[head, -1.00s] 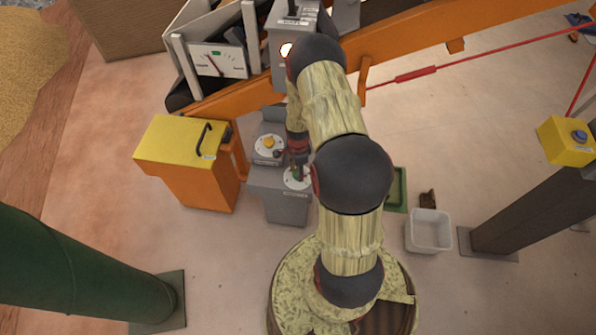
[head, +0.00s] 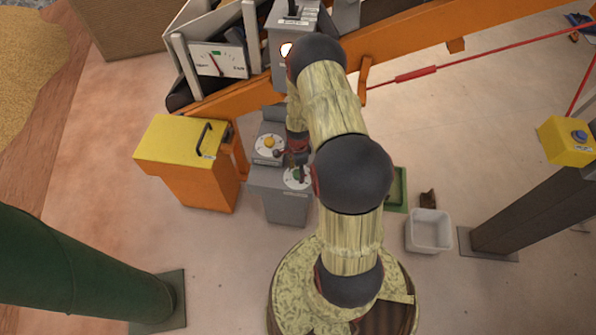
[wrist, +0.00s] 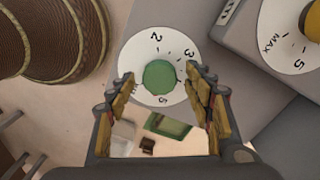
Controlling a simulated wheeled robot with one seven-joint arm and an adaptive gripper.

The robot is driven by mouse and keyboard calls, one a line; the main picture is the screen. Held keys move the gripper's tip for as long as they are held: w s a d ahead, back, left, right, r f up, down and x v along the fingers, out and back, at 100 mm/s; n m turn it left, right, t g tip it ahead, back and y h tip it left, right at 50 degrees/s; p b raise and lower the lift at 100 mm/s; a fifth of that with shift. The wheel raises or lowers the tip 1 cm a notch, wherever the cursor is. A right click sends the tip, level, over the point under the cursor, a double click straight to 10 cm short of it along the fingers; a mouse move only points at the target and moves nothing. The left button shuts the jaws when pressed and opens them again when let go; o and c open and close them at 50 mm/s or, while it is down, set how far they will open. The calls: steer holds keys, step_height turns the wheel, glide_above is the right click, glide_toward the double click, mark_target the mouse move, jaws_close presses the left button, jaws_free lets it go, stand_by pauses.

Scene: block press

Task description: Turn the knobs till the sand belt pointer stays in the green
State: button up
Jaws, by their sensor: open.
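The gauge (head: 219,61) at the top left of the head view has a white face with a small green band at its top. Its dark pointer leans left of the green. A grey pedestal carries a yellow knob (head: 269,142) and a green knob (head: 297,175), each on a white numbered dial. The green knob is large in the wrist view (wrist: 160,77), on a dial with 2, 3 and 5 readable. My gripper (wrist: 163,88) is open, its fingers either side of the green knob; contact cannot be told. The yellow knob shows partly in the wrist view (wrist: 312,22).
A yellow-topped orange box (head: 181,140) stands left of the pedestal. An orange beam (head: 420,32) crosses behind. A white bin (head: 429,231) and green tray (head: 397,188) lie to the right. A green post (head: 70,265) stands at front left.

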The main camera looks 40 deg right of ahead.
step_height(320, 180, up, 12)
stand_by(0.5)
stand_by(0.5)
steer(key=s+a+r+n+g+y, duration=0.1)
steer(key=s+a+r+n+g, duration=0.1)
steer(key=s+a+r+n, duration=0.45)
steer(key=s+a+r+n+t, duration=0.2)
steer(key=a+r+n, duration=0.3)
steer(key=r, duration=0.6)
steer(key=s+a+r+n+t, duration=0.3)
steer(key=a+r+n, duration=0.3)
steer(key=r, duration=0.5)
steer(key=s+a+r+n+t+h, duration=0.1)
steer(key=s+a+r+n+t, duration=0.1)
steer(key=a+r+n, duration=0.3)
steer(key=s+a+r, duration=0.1)
steer(key=a+r, duration=0.3)
steer(key=r, duration=0.2)
steer(key=shift+a+r+t, duration=0.25)
steer(key=shift+a+t, duration=0.05)
